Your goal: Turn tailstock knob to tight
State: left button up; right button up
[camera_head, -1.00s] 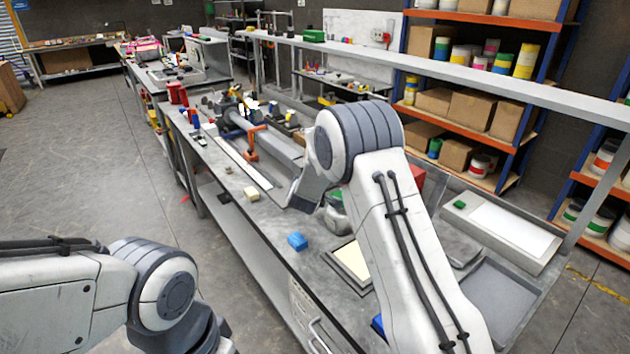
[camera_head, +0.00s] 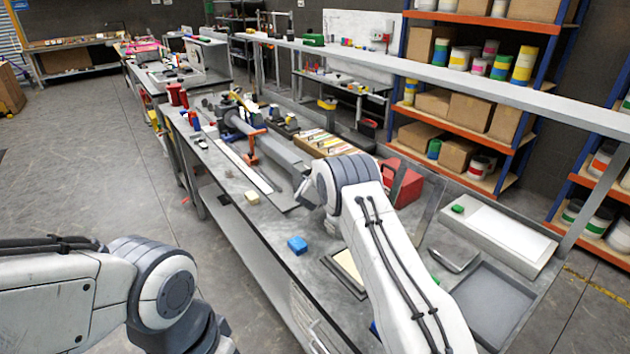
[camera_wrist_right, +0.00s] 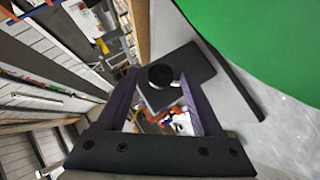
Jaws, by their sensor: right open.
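A black round knob (camera_wrist_right: 161,75) shows in the right wrist view, with a grey block (camera_wrist_right: 160,97) just below it. It may be the tailstock knob; its tight mark cannot be made out. My right gripper (camera_wrist_right: 159,78) is open, its purple fingers on either side of the knob in the picture; contact is not clear. In the head view the long grey machine (camera_head: 270,148) with an orange-red part (camera_head: 252,148) lies along the bench. My right gripper is hidden there by its own arm. My left gripper is out of view below the frame.
A large green surface (camera_wrist_right: 270,40) fills the upper right of the wrist view. A long shelf rail (camera_head: 480,90) runs behind.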

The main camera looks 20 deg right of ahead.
grip_shut()
jog(key=shift+w+d+r+m+g+y+b, duration=0.1)
jog(key=shift+d+r+m+g+y+b, duration=0.1)
jog(key=shift+m+g+y+b, duration=0.75)
jog(key=shift+w+d+r+m+g+y+b, duration=0.15)
jog(key=shift+m+g+y, duration=0.4)
jog(key=shift+y, duration=0.8)
jog(key=shift+s, duration=0.1)
grip_release()
jog(key=shift+f, duration=0.1)
